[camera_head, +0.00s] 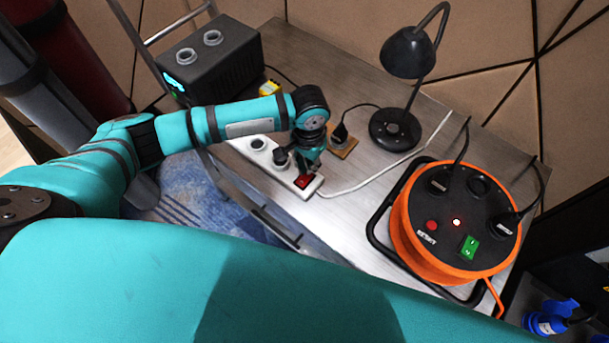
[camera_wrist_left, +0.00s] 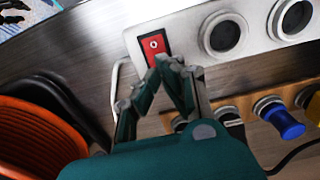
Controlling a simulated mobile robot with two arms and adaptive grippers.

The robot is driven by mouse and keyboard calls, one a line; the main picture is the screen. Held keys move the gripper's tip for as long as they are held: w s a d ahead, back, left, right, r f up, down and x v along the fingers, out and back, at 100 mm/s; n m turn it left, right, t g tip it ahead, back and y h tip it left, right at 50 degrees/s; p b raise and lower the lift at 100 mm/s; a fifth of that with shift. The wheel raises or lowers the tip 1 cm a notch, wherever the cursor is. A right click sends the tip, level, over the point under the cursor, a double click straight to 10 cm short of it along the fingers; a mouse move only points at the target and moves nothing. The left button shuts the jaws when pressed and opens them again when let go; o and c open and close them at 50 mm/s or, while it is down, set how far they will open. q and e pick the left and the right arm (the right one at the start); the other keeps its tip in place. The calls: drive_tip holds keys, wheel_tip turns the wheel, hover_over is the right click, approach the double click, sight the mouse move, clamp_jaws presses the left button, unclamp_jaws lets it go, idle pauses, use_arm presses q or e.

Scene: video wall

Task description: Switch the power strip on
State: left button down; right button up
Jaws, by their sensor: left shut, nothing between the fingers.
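The white power strip (camera_head: 250,150) lies on the grey table, with round sockets along it and a red rocker switch (camera_head: 303,182) at its near right end. In the left wrist view the strip (camera_wrist_left: 192,78) shows close up, and its red switch (camera_wrist_left: 154,46) bears a white "O" mark. My left gripper (camera_head: 308,168) is over the switch end of the strip. In the left wrist view its closed fingertips (camera_wrist_left: 168,64) are at the lower edge of the switch, with nothing between them. I cannot tell whether they touch it. My right gripper is not in view.
An orange cable reel (camera_head: 402,222) with a green switch stands on the right. A black desk lamp (camera_head: 397,130) stands behind the strip, near a wooden socket block (camera_head: 346,152). A dark box (camera_head: 225,68) is at the back left. A white cable (camera_head: 385,170) crosses the table.

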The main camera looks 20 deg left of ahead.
use_arm(q)
drive_tip(key=shift+f, duration=0.65)
idle(0.4)
drive_tip(key=shift+f+b, duration=0.45)
drive_tip(key=shift+f, duration=0.2)
idle(0.3)
drive_tip(key=shift+s, duration=0.1)
drive_tip(key=shift+r+p, duration=0.75)
drive_tip(key=shift+p, duration=0.25)
wheel_tip(320, 180, up, 6)
drive_tip(key=p, duration=0.6)
drive_tip(key=shift+f+p, duration=0.15)
drive_tip(key=shift+p, duration=0.25)
drive_tip(key=shift+f, duration=0.1)
